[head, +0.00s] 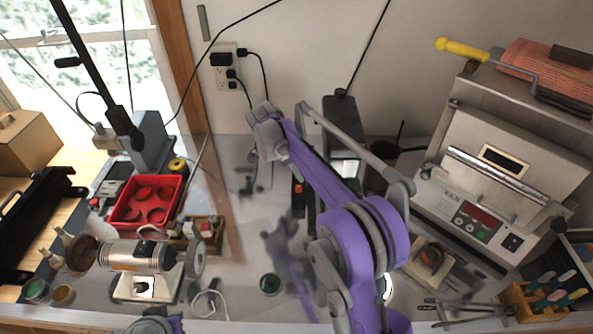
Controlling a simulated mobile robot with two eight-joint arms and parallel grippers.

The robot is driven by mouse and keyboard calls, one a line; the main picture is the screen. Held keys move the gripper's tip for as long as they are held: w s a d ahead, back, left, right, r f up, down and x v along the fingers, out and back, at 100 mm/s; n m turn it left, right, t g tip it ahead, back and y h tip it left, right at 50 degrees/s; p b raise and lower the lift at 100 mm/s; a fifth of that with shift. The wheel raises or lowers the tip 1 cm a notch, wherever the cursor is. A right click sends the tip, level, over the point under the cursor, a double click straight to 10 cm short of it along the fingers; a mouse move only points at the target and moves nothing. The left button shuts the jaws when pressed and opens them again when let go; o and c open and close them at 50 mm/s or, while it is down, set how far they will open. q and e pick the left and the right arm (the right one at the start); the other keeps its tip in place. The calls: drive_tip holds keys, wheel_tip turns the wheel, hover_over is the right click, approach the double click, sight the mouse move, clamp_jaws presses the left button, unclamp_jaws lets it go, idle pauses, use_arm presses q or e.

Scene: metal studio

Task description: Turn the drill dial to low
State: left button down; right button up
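My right arm, purple and grey, reaches up from the bottom right across the bench. Its grey end with the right gripper (266,143) is low against the back wall, below the wall outlet; its fingers are too small to tell open from shut. I cannot make out the drill dial for certain. A dark upright unit (343,118) with a pale front panel stands behind my arm, partly hidden by it. A black strip with a red switch (298,187) lies just left of that unit.
A silver polishing motor (138,256) and a red tray (146,203) stand at the left. A kiln-like metal box (506,165) with a red display fills the right. A tool block (540,303) is at lower right.

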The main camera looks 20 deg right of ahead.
clamp_jaws()
use_arm(q)
drive_tip(key=shift+s+f, duration=0.1)
drive_tip(key=shift+f, duration=0.2)
use_arm(e)
drive_tip(key=shift+s+n+t, duration=0.1)
drive_tip(key=shift+n+t, duration=0.3)
drive_tip(key=shift+n, duration=0.5)
use_arm(q)
drive_tip(key=shift+s+f+b, duration=0.15)
drive_tip(key=shift+f+b, duration=0.15)
drive_tip(key=shift+b, duration=0.1)
use_arm(e)
drive_tip(key=n+t, duration=0.1)
drive_tip(key=n, duration=0.2)
drive_tip(key=shift+y, duration=0.3)
unclamp_jaws()
